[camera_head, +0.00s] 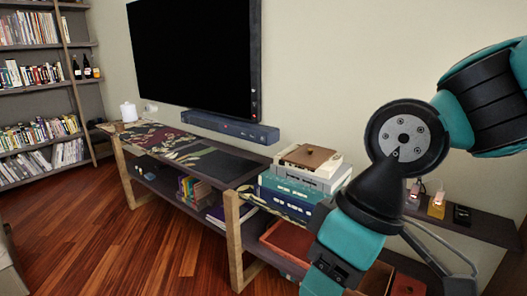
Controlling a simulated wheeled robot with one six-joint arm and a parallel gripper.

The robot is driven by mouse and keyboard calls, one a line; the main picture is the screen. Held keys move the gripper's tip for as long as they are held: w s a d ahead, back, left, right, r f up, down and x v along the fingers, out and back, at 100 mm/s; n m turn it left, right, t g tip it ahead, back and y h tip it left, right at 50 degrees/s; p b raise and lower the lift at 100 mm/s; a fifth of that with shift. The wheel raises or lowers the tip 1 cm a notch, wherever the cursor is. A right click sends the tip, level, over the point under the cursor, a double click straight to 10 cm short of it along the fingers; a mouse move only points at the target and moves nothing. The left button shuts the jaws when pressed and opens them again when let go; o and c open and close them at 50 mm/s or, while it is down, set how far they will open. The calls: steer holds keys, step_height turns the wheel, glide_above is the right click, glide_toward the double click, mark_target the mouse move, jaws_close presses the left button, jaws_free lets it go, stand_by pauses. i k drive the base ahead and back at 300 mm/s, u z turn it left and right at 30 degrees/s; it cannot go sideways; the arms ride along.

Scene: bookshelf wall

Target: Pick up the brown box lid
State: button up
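The brown box lid (309,155) is a flat, square brown piece with a small dark spot at its middle. It lies flat on top of a pale box, at the top of a stack of boxes and books (292,191) on the right part of the low shelf unit. My arm, teal and black, reaches in from the right and bends down just right of the stack. It covers part of the stack's right side. The arm runs out of the bottom edge, and my gripper is not seen.
The low wooden shelf unit (234,240) runs along the wall under a large black TV (195,50) and a soundbar (230,127). A reddish-brown open box (287,240) sits on the lower shelf. A tall bookcase stands far left. The wooden floor (110,240) in front is clear.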

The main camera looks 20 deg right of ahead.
mark_target(309, 156)
steer(key=u, duration=0.25)
steer(key=i, duration=0.95)
steer(key=z, duration=0.4)
steer(key=i, duration=1.05)
steer(key=z, duration=0.5)
